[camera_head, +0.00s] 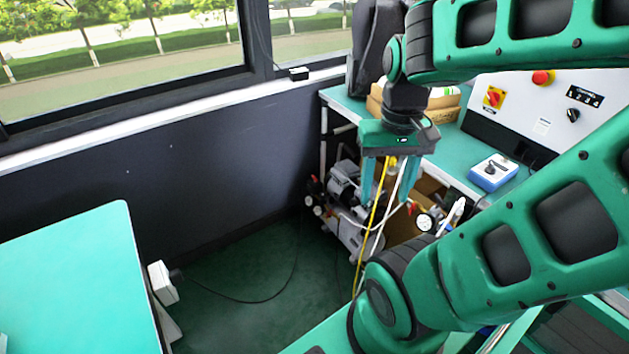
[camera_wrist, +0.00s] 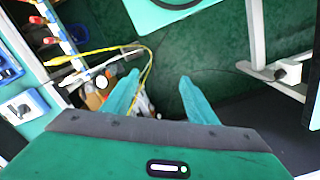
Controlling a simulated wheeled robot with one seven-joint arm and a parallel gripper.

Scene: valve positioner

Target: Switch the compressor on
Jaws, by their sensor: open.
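The compressor (camera_head: 346,195) stands on the floor in the corner, under the end of the workbench, in the head view. It is a grey and white machine with dark fittings and gauges. My gripper (camera_head: 390,200) hangs above and in front of it, with its teal fingers pointing down, apart and empty. In the wrist view my gripper (camera_wrist: 158,85) is also open, with floor between the fingers. Part of what may be the compressor (camera_wrist: 143,104) shows beside the left finger, mostly hidden. The compressor's switch cannot be made out.
A workbench (camera_head: 455,150) on the right carries a blue-and-white switch box (camera_head: 493,172) and a control panel (camera_head: 550,105) with red knobs. Yellow and white hoses (camera_head: 378,225) hang near my fingers. A green table (camera_head: 75,270) stands at left. Green floor (camera_head: 250,300) between is mostly clear.

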